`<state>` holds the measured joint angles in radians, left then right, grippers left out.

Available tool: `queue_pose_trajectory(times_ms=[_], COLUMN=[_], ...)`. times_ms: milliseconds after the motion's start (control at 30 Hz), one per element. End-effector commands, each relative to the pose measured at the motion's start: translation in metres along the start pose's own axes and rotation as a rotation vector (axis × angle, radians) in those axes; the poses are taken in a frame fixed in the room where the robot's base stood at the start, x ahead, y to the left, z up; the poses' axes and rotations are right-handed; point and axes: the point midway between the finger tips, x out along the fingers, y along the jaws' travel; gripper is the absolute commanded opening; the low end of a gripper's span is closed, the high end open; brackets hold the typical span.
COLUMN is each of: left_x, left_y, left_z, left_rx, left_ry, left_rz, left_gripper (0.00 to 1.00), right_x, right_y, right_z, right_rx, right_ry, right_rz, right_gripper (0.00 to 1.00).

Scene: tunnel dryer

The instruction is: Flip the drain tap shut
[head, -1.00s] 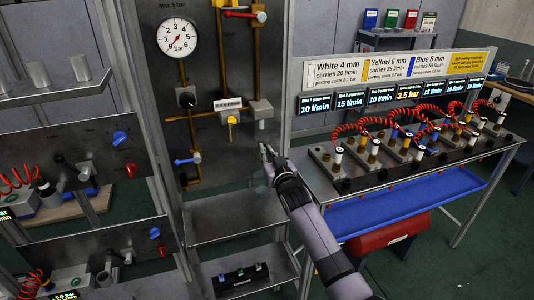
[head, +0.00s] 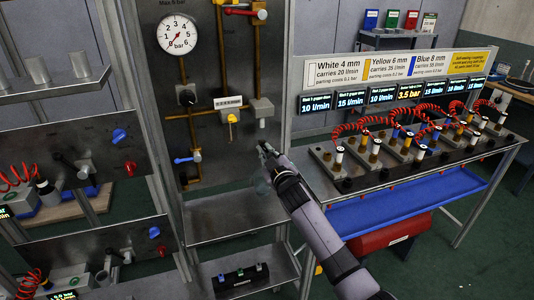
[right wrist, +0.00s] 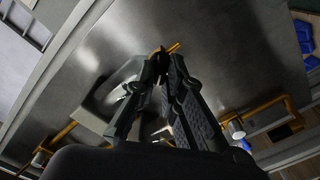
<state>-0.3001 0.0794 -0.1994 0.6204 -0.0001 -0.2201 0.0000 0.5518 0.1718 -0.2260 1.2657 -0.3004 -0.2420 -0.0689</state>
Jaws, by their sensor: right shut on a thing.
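My right gripper (head: 266,149) is in front of the steel panel, below the grey block at the right end of the brass pipe. In the right wrist view my right gripper (right wrist: 162,58) has its two fingertips close together at a small yellow-orange lever (right wrist: 174,47), which I take for the drain tap; the fingers hide most of it. The lever is hidden by the gripper there. My left gripper is in neither view.
A blue-handled valve (head: 187,159) and a yellow tap (head: 232,119) are on the panel to the left of the gripper. A pressure gauge (head: 178,34) is above. A steel shelf (head: 230,218) lies below. A bench with red coiled hoses and a blue tray (head: 420,213) stands at right.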

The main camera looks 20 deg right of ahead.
Motion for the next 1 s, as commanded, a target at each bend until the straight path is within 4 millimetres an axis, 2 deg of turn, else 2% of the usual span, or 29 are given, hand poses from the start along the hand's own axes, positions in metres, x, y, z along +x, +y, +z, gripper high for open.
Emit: queue_pose_trajectory(times_ms=[600,1000], left_x=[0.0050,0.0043], left_y=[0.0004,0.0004], left_z=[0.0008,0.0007], left_rx=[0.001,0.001], left_ry=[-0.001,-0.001], left_rz=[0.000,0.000], left_gripper=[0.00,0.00], right_x=[-0.0001,-0.0001], right_y=[-0.0023,-0.0035], right_z=[0.0015,0.0019], right_rx=[-0.586,-0.863], right_ry=[-0.002,-0.001], right_rz=[-0.001,-0.002], right_gripper=[0.00,0.00])
